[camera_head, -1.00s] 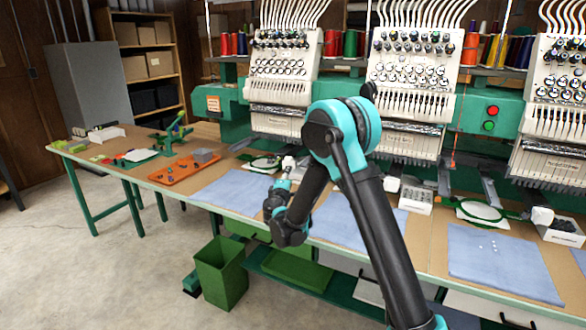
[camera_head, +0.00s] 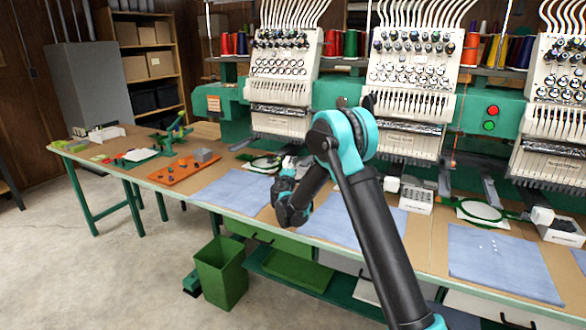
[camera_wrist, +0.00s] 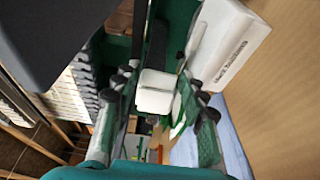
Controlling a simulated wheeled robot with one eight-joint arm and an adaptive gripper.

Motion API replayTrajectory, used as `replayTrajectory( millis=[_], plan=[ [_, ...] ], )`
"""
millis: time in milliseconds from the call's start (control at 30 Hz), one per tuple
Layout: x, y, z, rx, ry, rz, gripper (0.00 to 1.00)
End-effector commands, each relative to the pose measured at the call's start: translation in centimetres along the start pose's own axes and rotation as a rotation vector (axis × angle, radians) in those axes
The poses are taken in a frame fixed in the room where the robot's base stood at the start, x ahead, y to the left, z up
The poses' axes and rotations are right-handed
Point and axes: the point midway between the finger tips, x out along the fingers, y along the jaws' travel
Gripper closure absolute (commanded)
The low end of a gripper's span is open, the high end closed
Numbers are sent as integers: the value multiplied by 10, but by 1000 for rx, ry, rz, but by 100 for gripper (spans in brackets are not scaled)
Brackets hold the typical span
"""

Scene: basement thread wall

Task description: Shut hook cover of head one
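Head one appears to be the leftmost embroidery head (camera_head: 283,75), with a pale hoop (camera_head: 262,163) below it. My gripper (camera_head: 293,163) is low beneath this head, to the right of the hoop, and is small and partly hidden there. In the wrist view my gripper (camera_wrist: 163,88) has its two fingers spread apart. A white rounded block (camera_wrist: 155,92), which looks like the hook cover, shows between the fingers. I cannot tell whether the fingers touch it, or whether the cover is swung open or shut.
A white box with lettering (camera_wrist: 228,48) is close to the right finger in the wrist view. Blue cloths (camera_head: 232,190) lie along the table front. An orange tray (camera_head: 178,173) is at the left. A green bin (camera_head: 221,278) stands on the floor.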

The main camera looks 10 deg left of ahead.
Motion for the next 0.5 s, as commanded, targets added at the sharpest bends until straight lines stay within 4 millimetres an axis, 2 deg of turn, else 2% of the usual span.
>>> replayTrajectory(
  millis=[33,300,500],
  plan=[
    [0,0,0,0,0,0,68],
    [0,0,0,0,0,0,100],
    [0,0,0,0,0,0,100]
  ],
)
